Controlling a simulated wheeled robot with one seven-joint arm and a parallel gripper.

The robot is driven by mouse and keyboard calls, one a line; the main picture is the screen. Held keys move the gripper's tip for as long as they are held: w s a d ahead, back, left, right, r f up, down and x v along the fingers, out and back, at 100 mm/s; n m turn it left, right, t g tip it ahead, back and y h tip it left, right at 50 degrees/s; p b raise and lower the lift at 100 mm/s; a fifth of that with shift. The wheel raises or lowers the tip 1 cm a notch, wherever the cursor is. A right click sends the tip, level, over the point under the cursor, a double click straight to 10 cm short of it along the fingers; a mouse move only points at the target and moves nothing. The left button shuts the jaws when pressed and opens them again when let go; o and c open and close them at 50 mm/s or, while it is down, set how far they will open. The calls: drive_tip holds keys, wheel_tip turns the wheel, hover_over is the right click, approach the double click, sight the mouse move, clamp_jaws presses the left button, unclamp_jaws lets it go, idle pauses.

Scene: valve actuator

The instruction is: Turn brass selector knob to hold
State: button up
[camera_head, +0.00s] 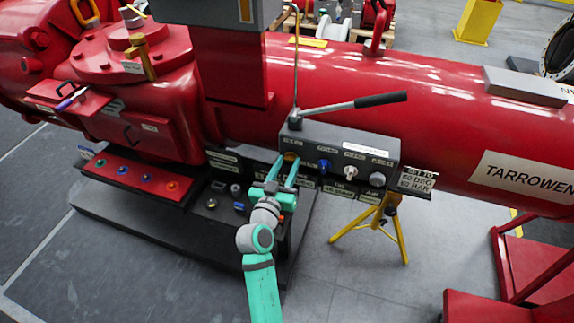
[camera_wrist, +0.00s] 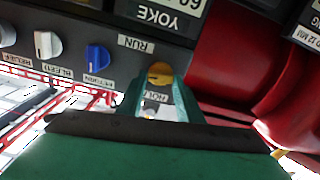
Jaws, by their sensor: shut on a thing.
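The brass selector knob (camera_head: 290,156) sits at the left end of the grey control box's front face. In the wrist view the brass knob (camera_wrist: 160,72) is a round yellow disc with a RUN label on one side and a partly hidden label, apparently HOLD, on the other. My gripper (camera_head: 286,164) reaches up to the knob with its two green fingers. In the wrist view the fingers of my gripper (camera_wrist: 158,84) lie on either side of the knob, shut on it. The knob's pointer direction cannot be made out.
A blue knob (camera_wrist: 97,58) and a white knob (camera_wrist: 47,44) sit beside the brass one on the grey control box (camera_head: 345,142). A lever with a black handle (camera_head: 380,100) lies above the box. A yellow tripod stand (camera_head: 385,222) stands to the right.

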drive_tip(key=n, duration=0.8)
drive_tip(key=shift+a+f, duration=0.1)
drive_tip(key=n, duration=0.3)
drive_tip(key=shift+f, duration=0.1)
drive_tip(key=shift+n, duration=2.2)
drive_tip(key=o, duration=1.1)
drive_tip(key=shift+a, duration=0.1)
